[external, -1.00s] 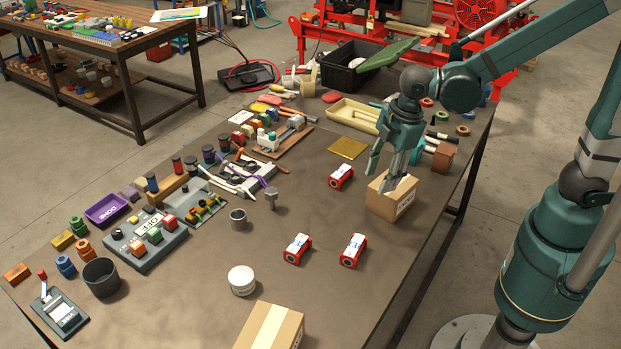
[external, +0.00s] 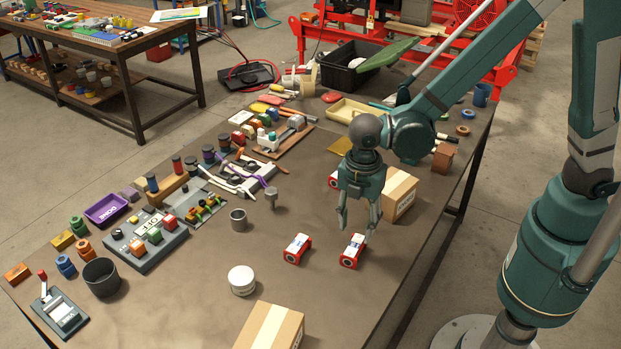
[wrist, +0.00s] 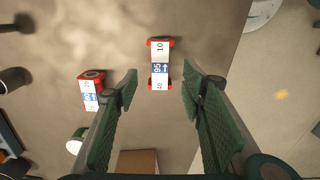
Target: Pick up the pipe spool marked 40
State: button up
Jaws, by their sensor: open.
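Three pipe spools with red ends and white labels are on the table. One spool (external: 352,250) is at the front right, just below my gripper (external: 356,230). In the wrist view this spool (wrist: 160,65) lies ahead between the open fingers (wrist: 159,80); its label seems to read 10 at the far end and 40 at the near end, with a blue patch between. A second spool (external: 297,249) is to the left, also in the wrist view (wrist: 91,90); its numbers are too small to read surely. A third spool (external: 333,181) is partly hidden behind my gripper.
A cardboard box (external: 400,195) stands behind my gripper on the right. Another box (external: 270,329) is at the front, near a white round container (external: 242,280). A grey cup (external: 238,220) is to the left. Bare tabletop surrounds the two front spools.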

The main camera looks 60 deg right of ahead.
aim_at(355, 245)
jog(key=shift+a+f, duration=0.15)
jog(key=shift+f, duration=0.05)
dwell(0.3)
jog(key=shift+f, duration=1.2)
jog(key=shift+f, duration=0.1)
jog(key=shift+f+b, duration=0.6)
jog(key=shift+f, duration=1.9)
jog(key=shift+c, duration=0.5)
jog(key=c, duration=1)
